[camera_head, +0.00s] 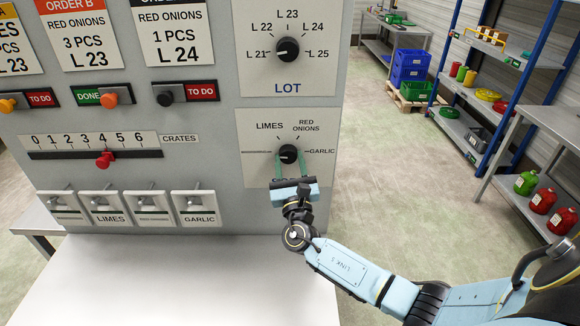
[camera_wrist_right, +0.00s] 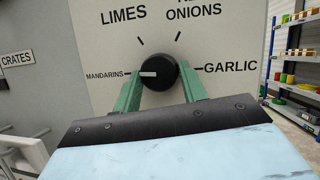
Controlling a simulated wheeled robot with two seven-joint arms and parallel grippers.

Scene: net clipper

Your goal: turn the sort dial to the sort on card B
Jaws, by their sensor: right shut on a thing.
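The sort dial (camera_head: 288,154) is a round black knob on a pale plate with marks for mandarins, limes, red onions and garlic. In the right wrist view the white pointer of the sort dial (camera_wrist_right: 158,72) points left at MANDARINS. My right gripper (camera_head: 290,158) has its green fingers on either side of the knob and is shut on it, coming from below. Card B (camera_head: 83,32) reads red onions, 3 PCS, L 23. My left gripper is not in view.
Above is the lot dial (camera_head: 287,50). A white table (camera_head: 180,285) lies below. Shelves (camera_head: 485,95) stand at right.

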